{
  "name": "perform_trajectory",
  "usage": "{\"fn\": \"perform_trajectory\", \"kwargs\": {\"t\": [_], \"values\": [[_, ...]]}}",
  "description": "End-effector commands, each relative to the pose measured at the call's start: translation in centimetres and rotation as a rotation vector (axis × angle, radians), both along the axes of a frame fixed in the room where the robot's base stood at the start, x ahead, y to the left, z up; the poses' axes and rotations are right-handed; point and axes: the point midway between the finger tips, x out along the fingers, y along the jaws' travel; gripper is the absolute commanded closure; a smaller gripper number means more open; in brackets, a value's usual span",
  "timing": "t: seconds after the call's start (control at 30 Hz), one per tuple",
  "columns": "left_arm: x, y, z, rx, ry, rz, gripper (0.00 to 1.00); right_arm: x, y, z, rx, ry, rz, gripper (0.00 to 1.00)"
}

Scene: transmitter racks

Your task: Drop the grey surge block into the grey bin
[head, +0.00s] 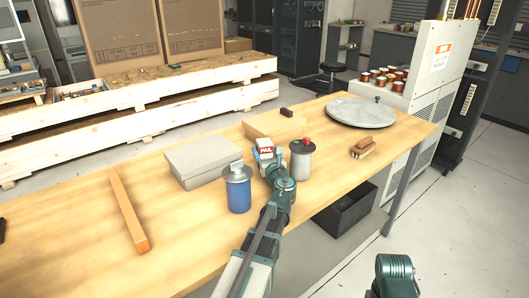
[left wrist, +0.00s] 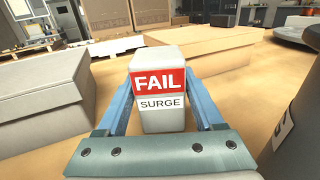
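The grey surge block (left wrist: 160,62) has a red FAIL label above a white SURGE label and stands between my left gripper's blue fingers in the left wrist view. In the head view the block (head: 265,153) is over the table, between a blue canister and a grey canister. My left gripper (left wrist: 161,95) appears shut on it, with a finger against each side. Whether the block touches the table is hard to tell. A dark grey open bin (head: 344,228) sits low beyond the table's near edge. My right gripper is out of view; only part of my right arm shows.
The blue canister (head: 238,194) and grey canister (head: 301,162) stand close to my left gripper. A grey box (head: 200,163), a cardboard box (head: 272,126), a wooden bar (head: 128,208), a brush (head: 363,148) and a round stone plate (head: 361,112) lie on the table (head: 190,240).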

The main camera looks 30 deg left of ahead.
Motion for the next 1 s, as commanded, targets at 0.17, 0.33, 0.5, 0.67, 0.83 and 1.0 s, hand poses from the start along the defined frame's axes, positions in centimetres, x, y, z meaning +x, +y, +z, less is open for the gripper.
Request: {"fn": "perform_trajectory", "kwargs": {"t": [0.17,0.33,0.5,0.67,0.83,1.0], "values": [[0.0,0.0,0.0,0.0,0.0,0.0,0.08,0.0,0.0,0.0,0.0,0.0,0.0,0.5],[0.0,0.0,0.0,0.0,0.0,0.0,0.08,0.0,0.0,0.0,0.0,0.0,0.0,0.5],[-0.3,-0.3,0.4,0.0,0.0,-0.001,0.08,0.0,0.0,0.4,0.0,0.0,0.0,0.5],[-2.6,-2.4,0.3,0.0,0.0,-0.003,0.08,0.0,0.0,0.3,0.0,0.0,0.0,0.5],[-5.2,-5.0,0.3,0.0,0.0,-0.003,0.08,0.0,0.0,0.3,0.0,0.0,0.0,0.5],[-7.1,-7.0,0.3,0.0,0.0,-0.003,0.08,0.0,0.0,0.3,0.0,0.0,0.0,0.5]]}}
